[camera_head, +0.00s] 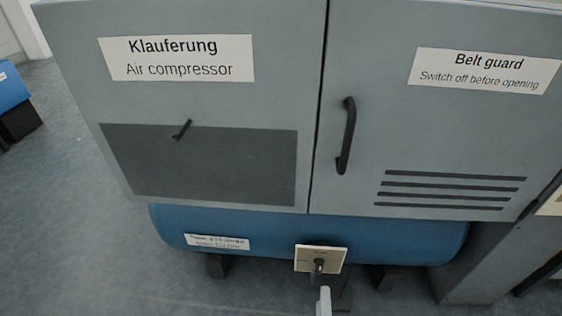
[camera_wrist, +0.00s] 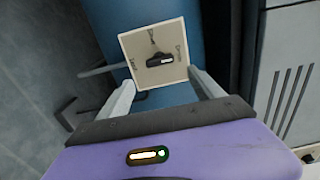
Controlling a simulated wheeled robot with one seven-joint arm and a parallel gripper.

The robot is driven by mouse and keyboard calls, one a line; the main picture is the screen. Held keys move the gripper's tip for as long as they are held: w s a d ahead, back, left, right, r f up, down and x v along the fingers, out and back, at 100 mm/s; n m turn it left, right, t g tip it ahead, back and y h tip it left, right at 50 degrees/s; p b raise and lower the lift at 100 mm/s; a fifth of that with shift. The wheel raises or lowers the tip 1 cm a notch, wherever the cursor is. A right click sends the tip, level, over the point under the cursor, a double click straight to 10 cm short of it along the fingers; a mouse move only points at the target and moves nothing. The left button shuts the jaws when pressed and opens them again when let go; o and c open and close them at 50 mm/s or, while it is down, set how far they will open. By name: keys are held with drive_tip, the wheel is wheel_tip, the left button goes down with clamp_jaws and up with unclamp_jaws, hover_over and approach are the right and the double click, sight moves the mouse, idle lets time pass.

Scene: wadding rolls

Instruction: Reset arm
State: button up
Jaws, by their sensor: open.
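My gripper (camera_wrist: 162,82) is open and empty in the wrist view, with its two pale fingers apart. They point toward a cream square plate (camera_wrist: 140,43) with a small dark knob (camera_wrist: 154,60) on it. The knob lies beyond the gap between the fingertips, and I see no contact with it. In the head view the plate (camera_head: 304,254) is on the front of the blue tank (camera_head: 390,240), with the knob (camera_head: 319,266) near its middle. A pale finger of my gripper (camera_head: 324,297) shows just below the knob at the bottom edge.
A grey cabinet labelled "Air compressor" (camera_head: 280,105) stands above the tank. Its right door has a black vertical handle (camera_head: 346,136) and dark vent slots (camera_head: 450,190). Bare grey floor (camera_head: 80,210) lies at the left. A blue and black object (camera_head: 12,95) is at the far left.

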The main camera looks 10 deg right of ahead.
drive_tip(key=s+a+r+n+t+y, duration=0.1)
drive_tip(key=s+a+r+n+y, duration=0.1)
drive_tip(key=r+n, duration=0.3)
drive_tip(key=s+a+r+n+t+y, duration=0.1)
drive_tip(key=s+a+r+n+y, duration=0.15)
drive_tip(key=r+n, duration=0.2)
drive_tip(key=s+d+r+n+g, duration=0.1)
drive_tip(key=s+d+r+n, duration=0.1)
drive_tip(key=s+r+n, duration=0.35)
drive_tip(key=s+d+r+n+g+y, duration=0.1)
drive_tip(key=s+d+r+n+g, duration=0.15)
drive_tip(key=s, duration=0.65)
drive_tip(key=s+d+r+n+g, duration=0.1)
drive_tip(key=s+d+r+n, duration=0.1)
drive_tip(key=s+r+n, duration=0.35)
wheel_tip(320, 180, up, 34)
drive_tip(key=s+m+p, duration=0.1)
drive_tip(key=p, duration=3.4)
drive_tip(key=shift+s+f, duration=0.15)
drive_tip(key=shift+s, duration=0.15)
